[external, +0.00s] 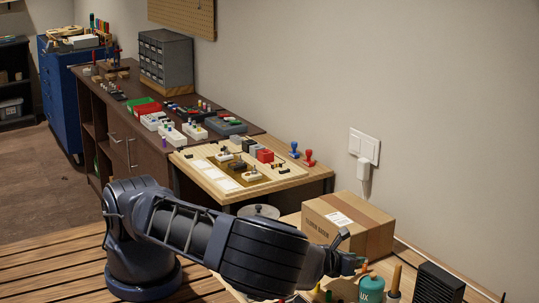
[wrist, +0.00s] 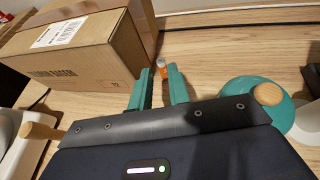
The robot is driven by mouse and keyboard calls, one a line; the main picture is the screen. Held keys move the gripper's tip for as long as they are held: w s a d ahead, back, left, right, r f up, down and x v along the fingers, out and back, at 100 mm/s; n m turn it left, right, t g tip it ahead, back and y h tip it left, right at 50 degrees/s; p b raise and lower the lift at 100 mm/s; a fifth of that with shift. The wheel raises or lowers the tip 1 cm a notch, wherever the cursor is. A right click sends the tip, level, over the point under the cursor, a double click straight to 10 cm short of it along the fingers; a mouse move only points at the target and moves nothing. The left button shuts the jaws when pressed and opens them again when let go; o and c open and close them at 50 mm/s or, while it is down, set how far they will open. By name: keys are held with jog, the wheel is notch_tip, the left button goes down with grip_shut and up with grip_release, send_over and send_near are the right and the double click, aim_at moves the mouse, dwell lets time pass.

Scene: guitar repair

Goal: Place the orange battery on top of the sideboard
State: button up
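A small orange object with a pale end, which looks like the orange battery (wrist: 162,63), is on the light wooden worktop beside the cardboard box in the wrist view. My gripper (wrist: 159,72) has two teal fingers spread apart, with the battery near or just beyond the gap at their tips. I cannot tell whether they touch it. The dark brown sideboard (external: 119,139) stands along the wall at the left, far from my gripper.
The cardboard box (external: 350,225) stands close to my gripper. A teal glue bottle (external: 371,287) and a black device (external: 438,284) are to the right. The sideboard top holds a drawer cabinet (external: 165,62), trays and small parts. A workbench with a board (external: 222,183) lies between.

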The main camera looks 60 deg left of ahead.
aim_at(365, 265)
jog(key=shift+f+x, duration=0.15)
jog(key=shift+x, duration=1.55)
jog(key=shift+f+x, duration=0.15)
jog(key=shift+x, duration=1.6)
jog(key=shift+s, duration=0.15)
grip_shut()
